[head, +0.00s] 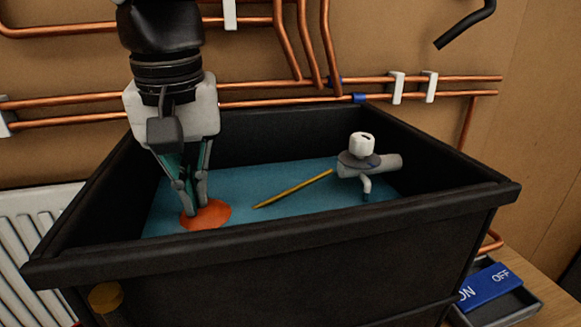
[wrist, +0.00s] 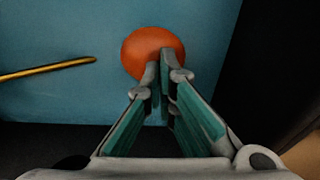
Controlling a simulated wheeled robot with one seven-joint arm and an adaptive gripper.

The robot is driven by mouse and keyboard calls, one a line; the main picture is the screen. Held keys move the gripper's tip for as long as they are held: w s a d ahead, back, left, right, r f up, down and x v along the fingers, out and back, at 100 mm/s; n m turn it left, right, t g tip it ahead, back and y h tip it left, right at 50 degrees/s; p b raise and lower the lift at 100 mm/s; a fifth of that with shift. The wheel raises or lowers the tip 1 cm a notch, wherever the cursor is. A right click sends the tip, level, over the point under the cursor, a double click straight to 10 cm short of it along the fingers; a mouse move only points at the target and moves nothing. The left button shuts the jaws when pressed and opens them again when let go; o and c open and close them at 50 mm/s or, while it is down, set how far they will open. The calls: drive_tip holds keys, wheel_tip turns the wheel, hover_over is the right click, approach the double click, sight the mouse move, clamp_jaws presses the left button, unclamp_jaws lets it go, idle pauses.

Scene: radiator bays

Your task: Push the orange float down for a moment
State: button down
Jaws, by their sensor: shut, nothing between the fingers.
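The orange float (head: 212,215) lies in the blue water of the black tank, near its left front part. It shows as a round orange shape in the wrist view (wrist: 150,48). My gripper (head: 194,213) points down into the tank with its fingers shut and empty. Its fingertips (wrist: 168,70) overlap the float's edge in both views. I cannot tell whether they touch it. The fingertips hide part of the float.
The black tank (head: 300,262) has high walls around the water (head: 240,184). A yellow rod (head: 293,189) leads to a grey valve with a white cap (head: 362,146). Copper pipes (head: 300,97) run behind. A blue ON/OFF sign (head: 488,289) sits at the lower right.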

drive_tip(key=shift+r+p, duration=1.95)
drive_tip(key=shift+r, duration=0.3)
drive_tip(key=shift+s+r+p, duration=0.1)
drive_tip(key=shift+r+p, duration=0.85)
drive_tip(key=shift+r, duration=0.35)
drive_tip(key=shift+r+p, duration=0.55)
drive_tip(key=shift+r, duration=0.4)
drive_tip(key=shift+r+p, duration=0.95)
drive_tip(key=shift+r, duration=1.3)
